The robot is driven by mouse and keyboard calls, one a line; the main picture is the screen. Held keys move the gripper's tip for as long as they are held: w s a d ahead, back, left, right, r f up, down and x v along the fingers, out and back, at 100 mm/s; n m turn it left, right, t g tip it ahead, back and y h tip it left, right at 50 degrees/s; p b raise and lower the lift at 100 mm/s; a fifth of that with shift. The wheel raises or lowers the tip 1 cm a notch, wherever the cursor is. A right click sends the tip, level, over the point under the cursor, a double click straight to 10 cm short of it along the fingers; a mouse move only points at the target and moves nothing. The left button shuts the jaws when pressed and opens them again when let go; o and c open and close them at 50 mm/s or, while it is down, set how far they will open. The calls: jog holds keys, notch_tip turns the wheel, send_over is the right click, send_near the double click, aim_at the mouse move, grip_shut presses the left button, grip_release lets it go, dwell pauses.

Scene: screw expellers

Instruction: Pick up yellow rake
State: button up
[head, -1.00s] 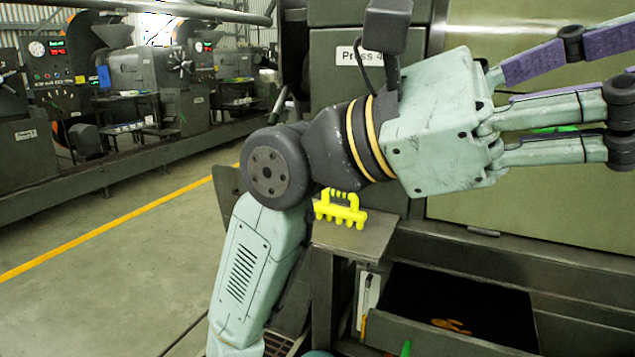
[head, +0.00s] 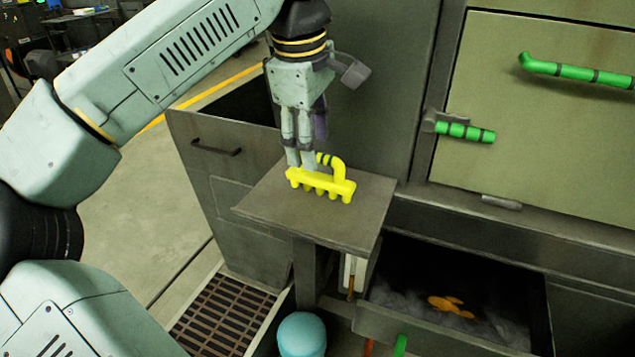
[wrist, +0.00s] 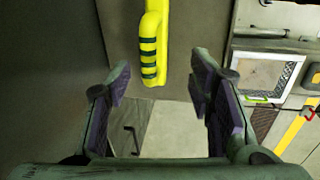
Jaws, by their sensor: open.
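The yellow rake (head: 322,185) stands on a small metal shelf (head: 275,215) in the head view, its row of teeth along the bottom and its handle arched on top. My gripper (head: 302,164) points down right at the rake, its fingers overlapping the left part of it in this view. In the wrist view, the rake's handle (wrist: 150,55) with dark green bands shows at the top, between and ahead of my open fingers (wrist: 162,95). Nothing is between the fingertips. Whether a finger touches the rake cannot be told.
An open drawer (head: 450,328) with an orange object (head: 450,306) lies below the shelf at right. A green-handled door (head: 545,120) is on the press. A teal round object (head: 302,335) and a floor grate (head: 222,315) are below. An open-topped cabinet (head: 235,165) stands behind left.

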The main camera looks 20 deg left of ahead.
aim_at(322, 177)
jog(key=f+b, duration=0.2)
jog(key=f, duration=0.1)
jog(key=shift+w+d+f, duration=0.1)
jog(key=shift+w+f, duration=0.2)
jog(key=shift+w, duration=0.1)
jog(key=f+b, duration=0.3)
jog(key=w+d+f+b, duration=0.1)
jog(key=f, duration=0.1)
jog(key=shift+w+r, duration=0.1)
jog(key=shift+r, duration=0.05)
jog(key=shift+c, duration=0.2)
grip_shut()
